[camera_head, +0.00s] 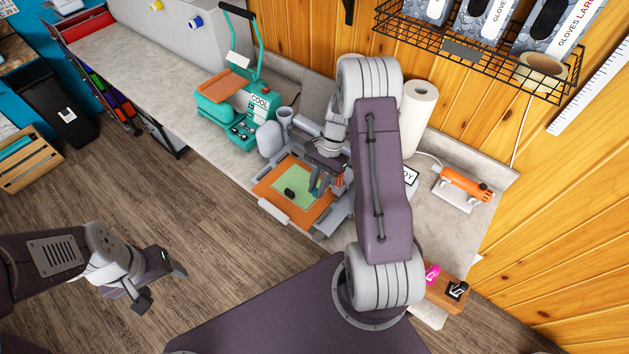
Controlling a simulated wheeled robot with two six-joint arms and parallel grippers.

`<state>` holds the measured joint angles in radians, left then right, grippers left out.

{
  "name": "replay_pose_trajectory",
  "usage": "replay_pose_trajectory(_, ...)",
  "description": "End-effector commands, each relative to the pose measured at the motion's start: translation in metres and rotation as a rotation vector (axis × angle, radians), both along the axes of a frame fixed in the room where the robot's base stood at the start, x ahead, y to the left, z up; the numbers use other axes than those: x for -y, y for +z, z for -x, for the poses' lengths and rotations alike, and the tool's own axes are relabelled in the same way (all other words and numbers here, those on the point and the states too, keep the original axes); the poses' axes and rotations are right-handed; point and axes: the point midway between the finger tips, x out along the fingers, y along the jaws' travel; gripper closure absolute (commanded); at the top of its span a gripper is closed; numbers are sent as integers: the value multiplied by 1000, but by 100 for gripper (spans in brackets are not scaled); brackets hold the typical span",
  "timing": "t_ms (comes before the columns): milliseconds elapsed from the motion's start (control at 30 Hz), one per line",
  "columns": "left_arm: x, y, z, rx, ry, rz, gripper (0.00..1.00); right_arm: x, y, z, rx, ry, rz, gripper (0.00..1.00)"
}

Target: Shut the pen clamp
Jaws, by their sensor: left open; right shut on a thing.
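A grey flatbed machine with an orange bed (268,188) and a light green sheet (290,178) stands on the counter. A small black piece (289,193) lies on the sheet. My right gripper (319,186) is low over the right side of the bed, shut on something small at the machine. The pen clamp cannot be made out clearly; my gripper and arm cover that area. A teal part and a small orange-red part (339,178) show beside the fingers. My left gripper (162,287) is open and empty, over the floor at the lower left.
A teal heat press (228,118) stands behind and left of the machine. A paper towel roll (418,115) and an orange tool on its stand (466,186) are to the right. A wire rack (430,40) of glove boxes hangs on the wall. The left counter is mostly clear.

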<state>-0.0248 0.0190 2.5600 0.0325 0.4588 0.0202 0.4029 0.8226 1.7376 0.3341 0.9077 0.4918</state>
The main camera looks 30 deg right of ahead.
Motion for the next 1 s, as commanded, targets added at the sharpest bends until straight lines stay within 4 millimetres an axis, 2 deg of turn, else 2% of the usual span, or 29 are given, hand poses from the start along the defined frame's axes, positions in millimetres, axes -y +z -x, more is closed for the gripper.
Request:
replay_pose_trajectory(600, 0, 22, 0, 0, 0, 0, 33, 17, 3, 22, 6, 583, 3, 100)
replay_pose_trajectory(1000, 0, 28, 0, 0, 0, 0, 33, 30, 3, 30, 7, 878, 5, 100)
